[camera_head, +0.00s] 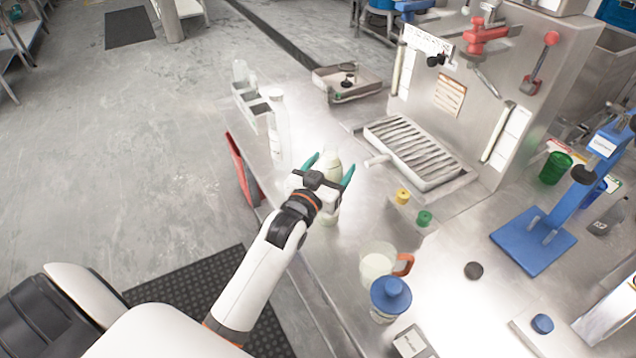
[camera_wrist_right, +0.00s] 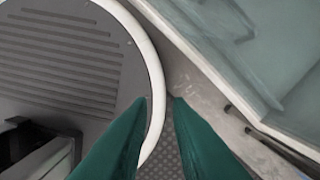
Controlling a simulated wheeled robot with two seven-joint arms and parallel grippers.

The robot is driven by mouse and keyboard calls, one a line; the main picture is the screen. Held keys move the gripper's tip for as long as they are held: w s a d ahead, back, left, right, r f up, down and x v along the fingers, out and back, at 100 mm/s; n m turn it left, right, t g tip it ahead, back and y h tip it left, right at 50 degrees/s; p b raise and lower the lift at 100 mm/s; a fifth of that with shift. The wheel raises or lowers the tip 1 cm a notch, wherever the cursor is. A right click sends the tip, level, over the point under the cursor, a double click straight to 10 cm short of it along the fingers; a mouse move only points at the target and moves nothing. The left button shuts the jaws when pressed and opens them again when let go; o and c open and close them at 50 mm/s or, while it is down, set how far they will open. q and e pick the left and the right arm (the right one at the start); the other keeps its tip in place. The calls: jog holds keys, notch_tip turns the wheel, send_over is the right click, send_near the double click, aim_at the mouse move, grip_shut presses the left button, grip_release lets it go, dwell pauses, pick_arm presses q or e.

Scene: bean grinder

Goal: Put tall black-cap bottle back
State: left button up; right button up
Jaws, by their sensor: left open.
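A pale, milky bottle (camera_head: 332,160) stands upright on the steel table in the head view. My left gripper (camera_head: 329,168) is open, with one teal finger on either side of the bottle. The gripper body hides the bottle's middle, and whether the fingers touch it cannot be told. No black cap can be made out on it.
A drip grate (camera_head: 415,150) and steel machine lie behind to the right. Yellow (camera_head: 402,196) and green (camera_head: 425,218) pieces, a jug (camera_head: 377,262) and a blue-lidded jar (camera_head: 390,297) stand nearer. A blue stand (camera_head: 533,240) is at right. A shallow tray (camera_head: 347,84) lies behind.

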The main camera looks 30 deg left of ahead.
pick_arm(q)
jog(key=s+b, duration=0.1)
jog(key=s, duration=0.9)
jog(key=shift+s+d, duration=0.3)
jog(key=shift+s, duration=0.05)
